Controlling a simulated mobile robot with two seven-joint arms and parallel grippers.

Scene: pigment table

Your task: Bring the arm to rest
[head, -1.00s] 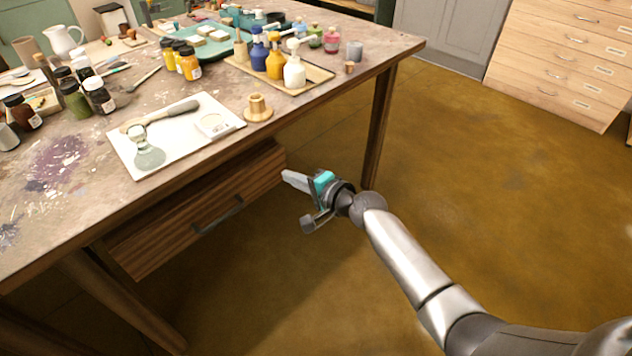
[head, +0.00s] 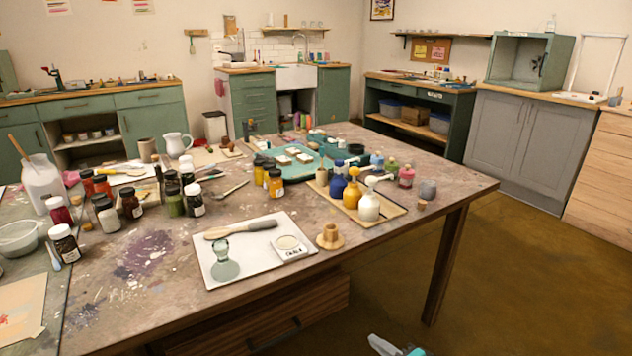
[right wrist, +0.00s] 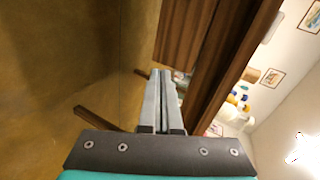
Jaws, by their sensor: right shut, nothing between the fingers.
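My right gripper (head: 396,347) shows only at the bottom edge of the head view, low beside the table, with grey fingers and a teal part. In the right wrist view its two fingers (right wrist: 160,104) lie together, shut and empty. It is apart from the wooden table (head: 160,318) and its drawer (head: 318,312), which is below the tabletop. My left gripper is in neither view. Most of my right arm is out of the head view.
A white board (head: 224,275) with a muller and a small dish lies near the table's front edge, beside a brass-coloured stand (head: 330,238). Bottles stand on a tray (head: 385,216). A table leg (head: 443,265) stands at the right. The brown floor (head: 530,290) right of the table is clear.

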